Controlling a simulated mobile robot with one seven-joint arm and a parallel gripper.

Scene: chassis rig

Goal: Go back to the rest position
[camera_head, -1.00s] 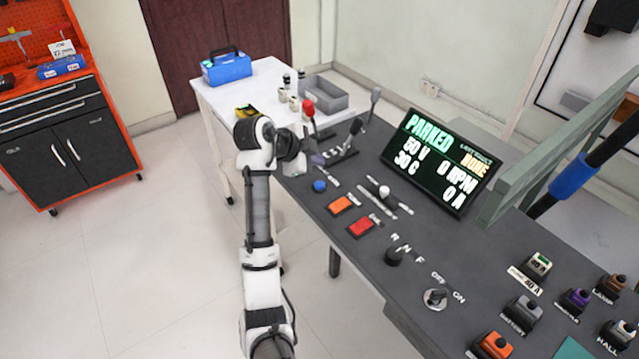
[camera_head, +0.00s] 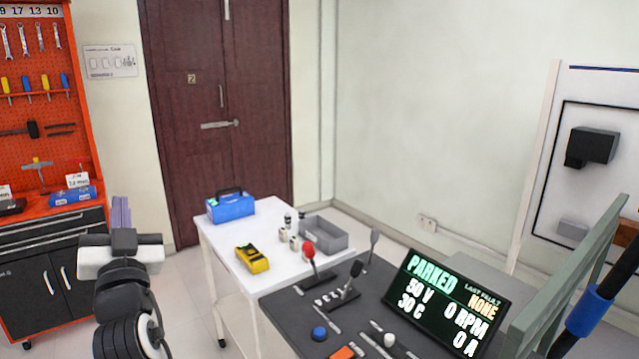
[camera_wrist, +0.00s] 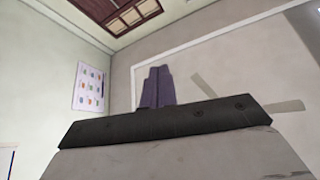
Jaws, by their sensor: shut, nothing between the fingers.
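My gripper (camera_head: 121,212) is raised at the lower left of the head view, in front of the orange tool cabinet and the floor, clear of the bench. Its purple-grey fingers point up and are closed together with nothing between them. In the wrist view the same fingers (camera_wrist: 157,87) stand side by side against a bare wall. The dark console (camera_head: 330,290) lies to the right of my arm, apart from it. Its display (camera_head: 446,302) reads PARKED, 50 V, 0 RPM, 30 C, 0 A and last fault NONE.
A white table (camera_head: 222,240) holds a blue toolbox (camera_head: 231,207), a yellow meter (camera_head: 252,259) and a grey bin (camera_head: 325,238). The orange tool cabinet (camera_head: 88,120) stands at the left. A brown door (camera_head: 215,90) is behind. Levers, including a red-knobbed one (camera_head: 309,251), rise from the console.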

